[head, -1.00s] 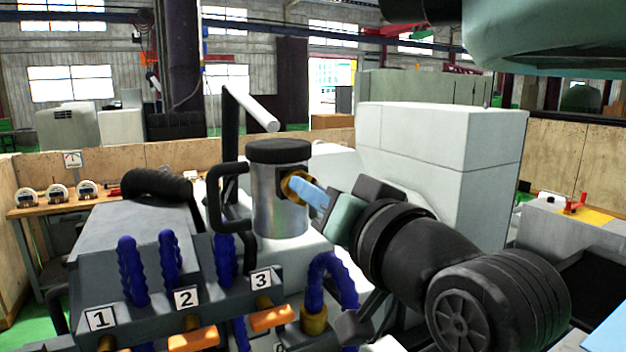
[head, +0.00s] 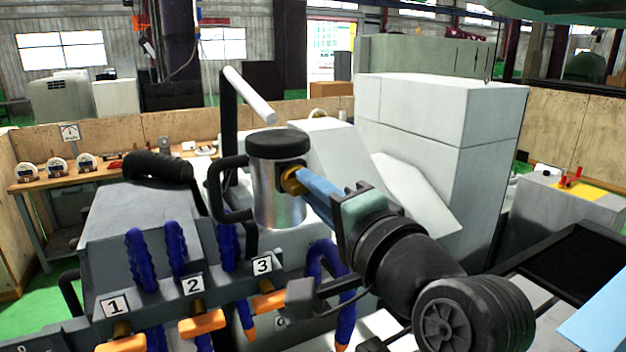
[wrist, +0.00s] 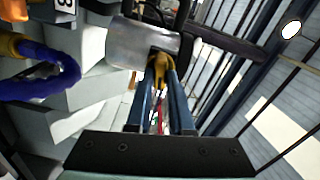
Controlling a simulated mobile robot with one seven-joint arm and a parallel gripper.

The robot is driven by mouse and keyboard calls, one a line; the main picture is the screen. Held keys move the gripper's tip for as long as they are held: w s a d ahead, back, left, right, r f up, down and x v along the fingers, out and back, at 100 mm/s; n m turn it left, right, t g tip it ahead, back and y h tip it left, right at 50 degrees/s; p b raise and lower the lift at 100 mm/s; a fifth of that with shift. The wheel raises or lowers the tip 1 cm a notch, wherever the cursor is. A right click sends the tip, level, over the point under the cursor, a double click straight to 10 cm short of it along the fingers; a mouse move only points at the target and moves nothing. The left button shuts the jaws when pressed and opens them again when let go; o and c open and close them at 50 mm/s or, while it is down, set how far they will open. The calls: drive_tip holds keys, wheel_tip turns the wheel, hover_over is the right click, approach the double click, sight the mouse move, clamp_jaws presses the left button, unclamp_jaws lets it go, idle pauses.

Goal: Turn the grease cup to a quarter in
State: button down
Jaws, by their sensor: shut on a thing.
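The grease cup is a small brass-coloured fitting (head: 290,181) on the side of a metal cylinder (head: 279,207) with a black lid. My gripper (head: 302,183) reaches it from the lower right, with its blue fingers at the brass. In the wrist view my gripper (wrist: 161,75) has its two blue fingers on either side of the brass cup (wrist: 160,66), shut on it. The fingers hide part of the cup, and I see no mark that tells its turn angle.
A black bent handle (head: 214,190) stands left of the cylinder. Blue hoses (head: 139,260) and orange levers (head: 202,323) beside signs 1, 2 and 3 lie below. A large white machine housing (head: 440,125) stands behind, right. A workbench (head: 95,176) with gauges is at the back left.

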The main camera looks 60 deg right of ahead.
drive_tip(key=shift+m, duration=1)
drive_tip(key=shift+p, duration=0.3)
drive_tip(key=c, duration=0.8)
unclamp_jaws()
drive_tip(key=b+v, duration=0.7)
drive_tip(key=v, duration=0.1)
drive_tip(key=shift+s+f, duration=0.2)
drive_tip(key=shift+f, duration=0.05)
